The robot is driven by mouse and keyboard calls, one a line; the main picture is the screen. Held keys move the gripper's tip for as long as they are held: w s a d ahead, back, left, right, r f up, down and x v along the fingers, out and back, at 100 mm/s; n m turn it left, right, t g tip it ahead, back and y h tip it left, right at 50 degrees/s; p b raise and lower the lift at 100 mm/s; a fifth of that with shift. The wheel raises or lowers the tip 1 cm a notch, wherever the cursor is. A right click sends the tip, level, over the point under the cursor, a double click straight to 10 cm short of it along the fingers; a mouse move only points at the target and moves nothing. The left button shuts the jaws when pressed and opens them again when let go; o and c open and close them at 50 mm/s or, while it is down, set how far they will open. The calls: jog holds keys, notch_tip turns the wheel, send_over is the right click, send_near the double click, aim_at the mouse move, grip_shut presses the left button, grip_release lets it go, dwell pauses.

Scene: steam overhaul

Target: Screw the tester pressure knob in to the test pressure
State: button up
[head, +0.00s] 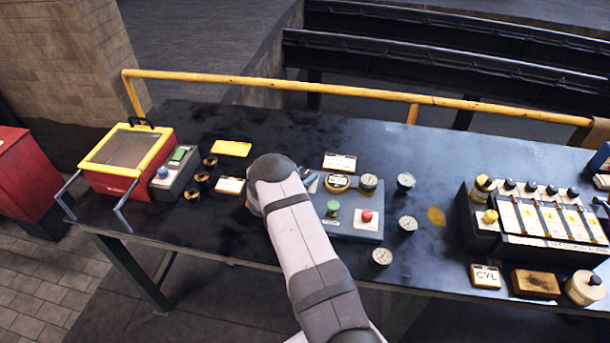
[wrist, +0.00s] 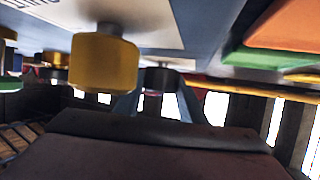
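The tester panel (head: 345,226) is a blue-grey plate in the middle of the bench, with a green knob (head: 333,207), a red knob (head: 366,215) and a yellow-ringed fitting (head: 337,183). My arm covers its left part in the head view, hiding most of my gripper. In the wrist view my gripper (wrist: 158,102) shows as two blue-grey fingers set apart. A dark round knob (wrist: 160,77) appears between them; contact is unclear. I cannot tell whether this is the pressure knob. A large yellow faceted knob (wrist: 104,62) is to its left.
Loose gauges (head: 407,224) lie right of the panel. A yellow rail (head: 270,83) runs along the back. Bare bench (head: 250,120) lies behind the panel.

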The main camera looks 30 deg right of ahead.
jog(key=shift+c, duration=0.8)
jog(key=shift+b, duration=0.3)
jog(key=shift+m+h+b, duration=0.3)
jog(key=shift+b, duration=0.05)
jog(key=shift+m+g+b, duration=0.5)
jog(key=shift+g+b, duration=0.1)
jog(key=shift+g, duration=0.2)
jog(key=o, duration=1.1)
jog(key=shift+a, duration=0.1)
